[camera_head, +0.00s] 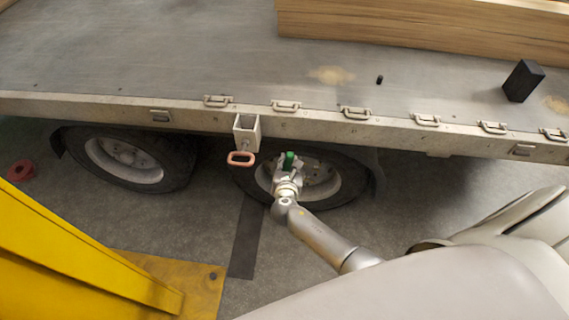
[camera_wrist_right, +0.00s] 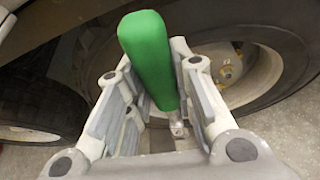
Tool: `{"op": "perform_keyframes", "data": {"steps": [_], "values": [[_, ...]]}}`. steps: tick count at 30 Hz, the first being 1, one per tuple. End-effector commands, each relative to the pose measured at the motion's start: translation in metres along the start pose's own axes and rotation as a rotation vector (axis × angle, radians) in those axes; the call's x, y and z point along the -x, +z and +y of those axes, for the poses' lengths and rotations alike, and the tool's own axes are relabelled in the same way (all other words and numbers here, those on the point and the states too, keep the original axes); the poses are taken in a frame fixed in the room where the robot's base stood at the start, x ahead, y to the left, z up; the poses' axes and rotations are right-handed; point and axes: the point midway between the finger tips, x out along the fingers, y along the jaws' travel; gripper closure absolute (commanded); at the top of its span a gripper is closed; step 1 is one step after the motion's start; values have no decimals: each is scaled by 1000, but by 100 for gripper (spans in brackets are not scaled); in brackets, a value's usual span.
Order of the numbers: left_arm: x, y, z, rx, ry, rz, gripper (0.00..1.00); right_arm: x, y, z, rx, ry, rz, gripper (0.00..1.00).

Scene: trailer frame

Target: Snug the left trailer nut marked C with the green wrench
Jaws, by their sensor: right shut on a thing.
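The green wrench (camera_head: 289,159) is upright in my right gripper (camera_head: 287,178), in front of the right-hand trailer wheel (camera_head: 322,184). In the right wrist view, its green handle (camera_wrist_right: 146,50) stands between the two fingers, which are shut on it. A metal part of the wrench shows below the handle, and its far end is hidden. The wheel hub (camera_wrist_right: 228,68) shows behind the right finger with several small fasteners. No letter C can be read in either view, so I cannot tell which nut is the marked one. My left gripper is not in view.
The trailer deck edge (camera_head: 330,127) overhangs the wheels. Another wheel (camera_head: 125,160) is at left. A yellow structure (camera_head: 75,260) fills the lower left. Floor between is open.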

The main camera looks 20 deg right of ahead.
Motion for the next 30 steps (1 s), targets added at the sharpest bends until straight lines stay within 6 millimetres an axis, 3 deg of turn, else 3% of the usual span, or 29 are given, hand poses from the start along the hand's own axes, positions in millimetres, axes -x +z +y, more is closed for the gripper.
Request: {"op": "perform_keyframes", "data": {"steps": [15, 30], "values": [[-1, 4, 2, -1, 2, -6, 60, 0, 2, -3, -26, 8, -3, 100], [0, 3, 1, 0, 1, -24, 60, -1, 0, -21, -98, 41, -2, 100]]}}
